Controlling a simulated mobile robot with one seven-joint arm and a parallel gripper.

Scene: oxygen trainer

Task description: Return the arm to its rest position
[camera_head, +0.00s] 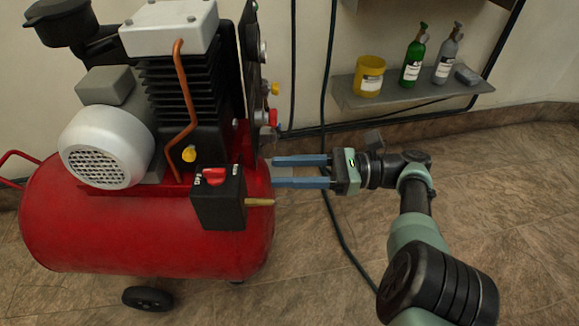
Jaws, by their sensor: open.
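My gripper (300,172) is at the middle of the head view, with two blue fingers pointing left. The fingers are apart with nothing between them. Their tips are close to the right end of the red compressor tank (150,235), beside a black switch box (219,197) with a red knob (214,176). I cannot tell whether the tips touch anything. My arm reaches up from the lower right and bends left at the wrist.
The compressor's motor (107,147) and valves (268,117) stand left of my gripper. A shelf (410,96) holds a yellow tub (369,76), a green bottle (413,57) and a grey bottle (449,55). A dark hose (334,215) hangs to the floor. The floor at right is clear.

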